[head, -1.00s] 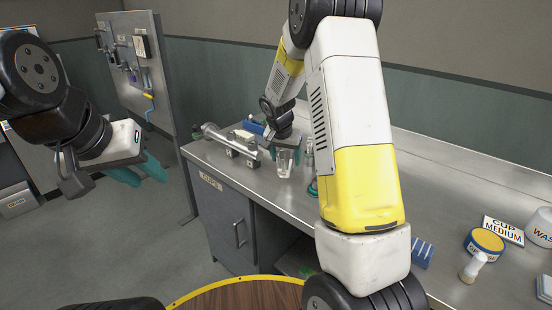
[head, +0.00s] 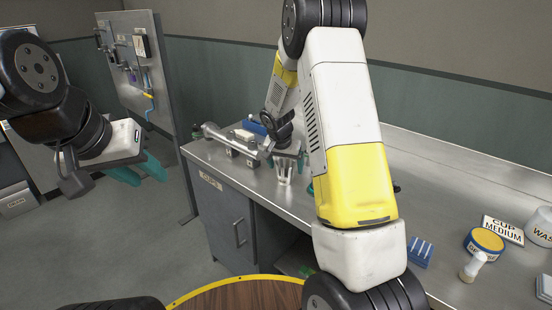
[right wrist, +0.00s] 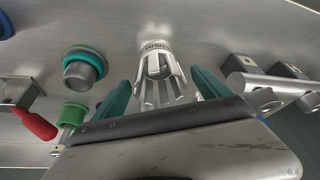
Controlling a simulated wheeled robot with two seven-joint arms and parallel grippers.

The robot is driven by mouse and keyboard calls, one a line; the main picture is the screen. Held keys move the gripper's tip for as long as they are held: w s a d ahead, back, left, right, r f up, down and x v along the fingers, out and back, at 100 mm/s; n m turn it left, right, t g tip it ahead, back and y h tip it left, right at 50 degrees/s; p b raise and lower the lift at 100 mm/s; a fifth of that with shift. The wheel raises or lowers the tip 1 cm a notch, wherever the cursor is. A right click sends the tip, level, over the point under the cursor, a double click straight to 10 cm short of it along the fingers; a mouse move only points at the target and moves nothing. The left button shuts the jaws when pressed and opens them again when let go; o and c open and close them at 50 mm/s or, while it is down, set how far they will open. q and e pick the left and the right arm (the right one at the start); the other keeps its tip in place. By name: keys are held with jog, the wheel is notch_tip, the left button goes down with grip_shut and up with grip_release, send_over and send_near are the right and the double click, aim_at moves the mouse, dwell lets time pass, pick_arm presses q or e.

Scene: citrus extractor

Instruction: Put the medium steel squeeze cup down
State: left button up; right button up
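The medium steel squeeze cup (head: 284,173) is a slotted metal cup near the bench's front edge, below my right gripper (head: 287,161). In the right wrist view the cup (right wrist: 160,78) has long prongs toward me and a lettered ring at its far end. My right gripper's green fingers (right wrist: 165,92) are on both sides of it, with a visible gap on each side. The cup appears to stand on the steel bench (head: 455,200); its contact with the top is hard to see. My left gripper (head: 142,171) is open and empty, away from the bench.
A metal bar fixture (head: 232,140) lies left of the cup. The right wrist view shows a green-ringed knob (right wrist: 84,68) and a red handle (right wrist: 36,122) nearby. A cup-medium sign (head: 502,230) and yellow-lidded tub (head: 485,242) stand at right.

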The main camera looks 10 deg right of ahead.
jog(key=s+a+r+n+y, duration=0.1)
jog(key=s+r, duration=0.4)
jog(key=r, duration=0.4)
jog(key=s+a+r, duration=0.1)
jog(key=s+r, duration=0.4)
jog(key=r, duration=0.3)
jog(key=s+a+r+n+t+y, duration=0.1)
jog(key=s+r+n, duration=0.1)
jog(key=s, duration=0.9)
jog(key=s+a+r+n+t+y, duration=0.1)
jog(key=s+r, duration=0.4)
jog(key=s, duration=0.7)
jog(key=n+y, duration=0.1)
jog(key=n, duration=0.1)
jog(key=shift+a+r+n, duration=0.15)
jog(key=shift+a+n, duration=0.15)
jog(key=shift+a, duration=0.1)
jog(key=shift+s, duration=0.1)
